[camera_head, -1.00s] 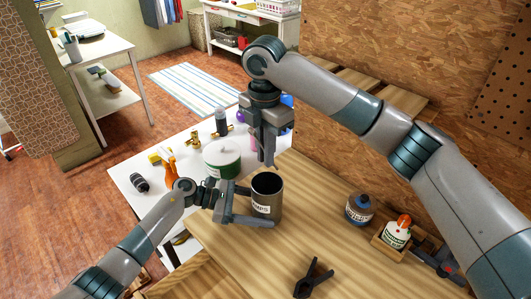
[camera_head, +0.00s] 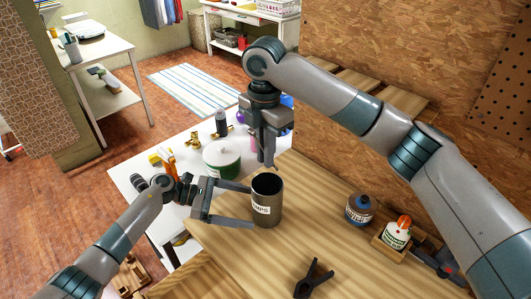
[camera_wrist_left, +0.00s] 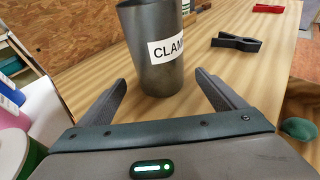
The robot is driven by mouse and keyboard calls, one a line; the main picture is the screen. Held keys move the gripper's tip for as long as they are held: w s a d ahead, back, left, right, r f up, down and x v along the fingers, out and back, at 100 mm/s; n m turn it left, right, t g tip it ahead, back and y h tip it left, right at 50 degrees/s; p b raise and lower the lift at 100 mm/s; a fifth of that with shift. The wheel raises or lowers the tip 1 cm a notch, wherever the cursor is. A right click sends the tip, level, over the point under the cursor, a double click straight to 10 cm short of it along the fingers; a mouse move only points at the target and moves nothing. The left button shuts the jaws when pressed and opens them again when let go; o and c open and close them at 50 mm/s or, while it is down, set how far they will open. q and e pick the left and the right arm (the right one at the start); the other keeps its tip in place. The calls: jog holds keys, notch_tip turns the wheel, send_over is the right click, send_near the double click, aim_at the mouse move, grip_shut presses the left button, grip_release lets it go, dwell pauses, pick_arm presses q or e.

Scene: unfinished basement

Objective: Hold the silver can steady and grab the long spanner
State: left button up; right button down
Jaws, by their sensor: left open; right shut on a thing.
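My right gripper (camera_head: 268,160) points down just above and behind the can's mouth. It is shut on a thin grey thing, mostly hidden by the fingers, that seems to be the long spanner. I see no spanner elsewhere.
A black clamp (camera_head: 314,279) lies at the worktop's front. A green-and-white tub (camera_head: 221,160) stands on the white table behind my left gripper.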

pick_arm(q)
jog(key=v, duration=0.6)
jog(key=shift+f, duration=0.1)
dwell(0.4)
